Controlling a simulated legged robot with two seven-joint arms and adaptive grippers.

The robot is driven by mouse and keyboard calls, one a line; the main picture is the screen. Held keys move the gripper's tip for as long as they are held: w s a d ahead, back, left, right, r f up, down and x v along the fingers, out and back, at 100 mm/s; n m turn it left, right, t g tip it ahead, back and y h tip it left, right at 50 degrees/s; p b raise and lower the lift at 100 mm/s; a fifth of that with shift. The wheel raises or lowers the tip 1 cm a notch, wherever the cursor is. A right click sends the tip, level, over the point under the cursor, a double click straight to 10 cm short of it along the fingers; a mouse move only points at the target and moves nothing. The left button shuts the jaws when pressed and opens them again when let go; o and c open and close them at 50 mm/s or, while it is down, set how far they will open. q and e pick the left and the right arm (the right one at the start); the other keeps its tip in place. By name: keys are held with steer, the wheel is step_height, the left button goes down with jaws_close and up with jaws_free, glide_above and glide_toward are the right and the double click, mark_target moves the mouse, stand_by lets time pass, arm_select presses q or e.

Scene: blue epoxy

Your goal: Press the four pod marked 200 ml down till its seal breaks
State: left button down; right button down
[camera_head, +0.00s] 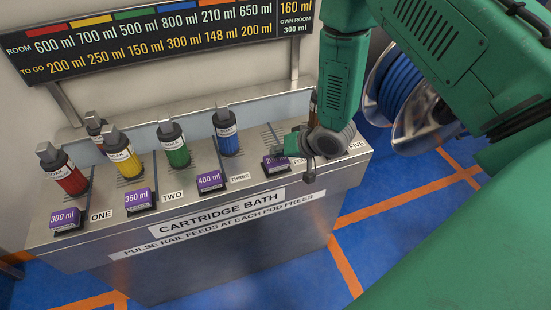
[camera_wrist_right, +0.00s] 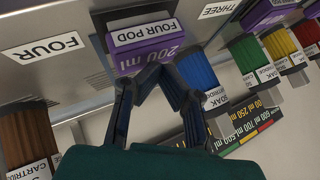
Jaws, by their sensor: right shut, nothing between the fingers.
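The four pod is a purple block marked 200 ml; in the head view its visible part (camera_head: 274,163) sits on the steel bath top, partly covered by my right gripper (camera_head: 308,168). In the right wrist view the four pod (camera_wrist_right: 150,38) shows its "FOUR POD" label and purple 200 ml face. My right gripper (camera_wrist_right: 157,72) is shut and empty, its fingertips together at the purple face. I cannot tell whether they touch it. The seal's state is not visible. My left gripper is not in view.
Pods one (camera_head: 66,219), two (camera_head: 140,199) and three (camera_head: 210,181) stand along the cartridge bath (camera_head: 240,216). Red (camera_head: 66,172), yellow (camera_head: 124,157), green (camera_head: 174,146) and blue (camera_head: 227,136) cartridges stand behind them. A volume board (camera_head: 155,38) hangs above. A cable reel (camera_head: 402,85) stands at right.

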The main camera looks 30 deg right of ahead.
steer(key=shift+f+b, duration=0.45)
steer(key=shift+f, duration=0.3)
stand_by(0.6)
steer(key=shift+r, duration=0.15)
steer(key=shift+r+p, duration=1.05)
step_height(320, 180, up, 5)
steer(key=p, duration=0.4)
stand_by(0.3)
